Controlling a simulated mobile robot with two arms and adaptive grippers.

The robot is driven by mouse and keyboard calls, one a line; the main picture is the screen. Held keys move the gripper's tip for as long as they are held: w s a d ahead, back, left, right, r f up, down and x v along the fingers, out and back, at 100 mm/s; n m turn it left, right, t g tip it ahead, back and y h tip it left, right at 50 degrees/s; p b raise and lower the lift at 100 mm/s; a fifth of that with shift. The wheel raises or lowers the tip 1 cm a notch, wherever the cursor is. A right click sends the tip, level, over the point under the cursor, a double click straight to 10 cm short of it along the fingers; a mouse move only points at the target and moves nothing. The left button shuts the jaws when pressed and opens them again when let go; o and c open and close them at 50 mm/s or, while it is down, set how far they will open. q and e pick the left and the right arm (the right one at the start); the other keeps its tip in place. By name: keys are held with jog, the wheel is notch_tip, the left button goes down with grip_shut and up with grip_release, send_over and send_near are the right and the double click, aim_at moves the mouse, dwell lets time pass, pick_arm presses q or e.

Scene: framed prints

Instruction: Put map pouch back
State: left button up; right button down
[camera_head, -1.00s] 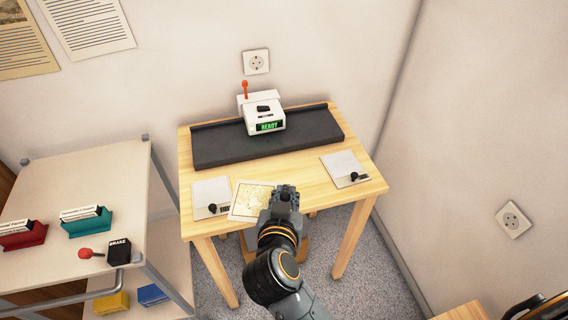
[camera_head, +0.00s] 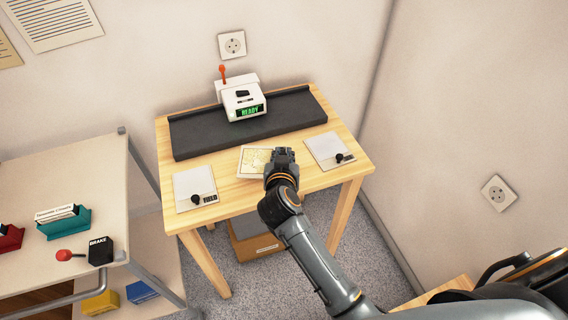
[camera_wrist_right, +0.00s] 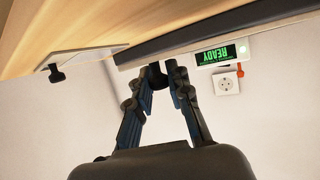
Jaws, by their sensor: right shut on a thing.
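The map pouch (camera_head: 253,160), a pale sheet with a yellowish map print, is over the middle of the wooden table (camera_head: 232,192), between two white plates. Its right part is hidden by my right gripper (camera_head: 284,154), which is shut on it. I cannot tell from the head view whether the pouch touches the tabletop. In the right wrist view, the fingers (camera_wrist_right: 160,75) close around a small dark piece. The left white plate (camera_head: 188,183) has a black knob and a partly readable "FIELD" label. My left gripper is not in view.
A dark mat (camera_head: 195,140) lies along the table's back, bearing a white device (camera_head: 242,100) with a green "READY" display and a red-tipped lever. The right white plate (camera_head: 322,146) has a black knob. A cart (camera_head: 75,180) with coloured holders stands left; a box (camera_head: 255,245) is under the table.

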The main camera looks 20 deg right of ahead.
jog(key=f, duration=0.2)
jog(key=f+b, duration=0.1)
jog(key=shift+w+d+f, duration=0.25)
jog(key=shift+w+f, duration=0.05)
jog(key=shift+f, duration=0.05)
jog(key=shift+f, duration=0.15)
jog(key=c, duration=1.2)
grip_release()
jog(key=shift+s+a, duration=0.1)
jog(key=p+v, duration=0.1)
jog(key=v, duration=1.1)
